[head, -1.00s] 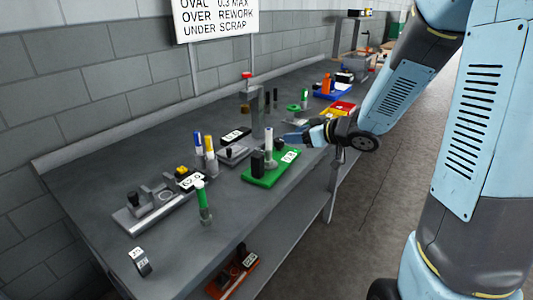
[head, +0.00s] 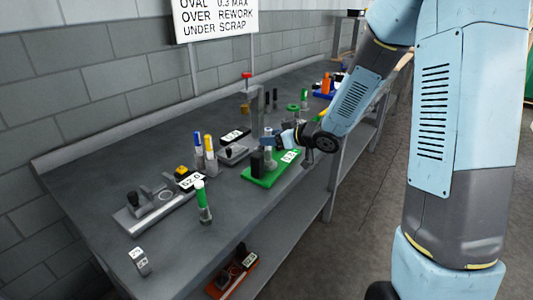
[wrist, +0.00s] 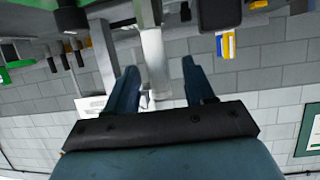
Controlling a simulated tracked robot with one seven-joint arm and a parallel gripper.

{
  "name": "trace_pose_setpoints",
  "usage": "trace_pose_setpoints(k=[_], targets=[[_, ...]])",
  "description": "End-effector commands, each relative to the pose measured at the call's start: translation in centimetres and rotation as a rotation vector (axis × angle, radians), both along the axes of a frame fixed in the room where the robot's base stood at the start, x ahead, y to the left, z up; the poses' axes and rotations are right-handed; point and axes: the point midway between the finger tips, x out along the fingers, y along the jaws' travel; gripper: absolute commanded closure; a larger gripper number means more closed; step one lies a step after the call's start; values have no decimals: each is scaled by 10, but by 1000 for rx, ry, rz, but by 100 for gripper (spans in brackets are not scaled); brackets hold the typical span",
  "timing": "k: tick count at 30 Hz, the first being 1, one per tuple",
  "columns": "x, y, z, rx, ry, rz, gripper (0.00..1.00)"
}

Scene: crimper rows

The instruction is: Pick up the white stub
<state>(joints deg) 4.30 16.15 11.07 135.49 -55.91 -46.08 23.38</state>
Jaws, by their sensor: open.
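The white stub (head: 268,157) stands upright on the green plate (head: 258,179), next to a black block (head: 257,163). My gripper (head: 270,139) is at the stub's upper part in the head view and covers some of it. In the wrist view my gripper (wrist: 160,68) is open, its two blue fingers apart. A pale upright post shows between the fingers there. It appears to be the stub, but I cannot tell whether the fingers touch it.
A grey stand with a red top (head: 246,77) is behind the gripper. A grey fixture (head: 140,213) is further left.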

Motion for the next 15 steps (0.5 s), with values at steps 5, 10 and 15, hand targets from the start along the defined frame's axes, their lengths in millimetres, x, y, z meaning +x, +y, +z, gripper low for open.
trace_pose_setpoints(k=[5, 10, 15], targets=[[15, 13, -12, 1, 2, 2, 47], [27, 26, -18, 0, 0, 2, 47], [28, 27, -18, -1, -1, 0, 47]])
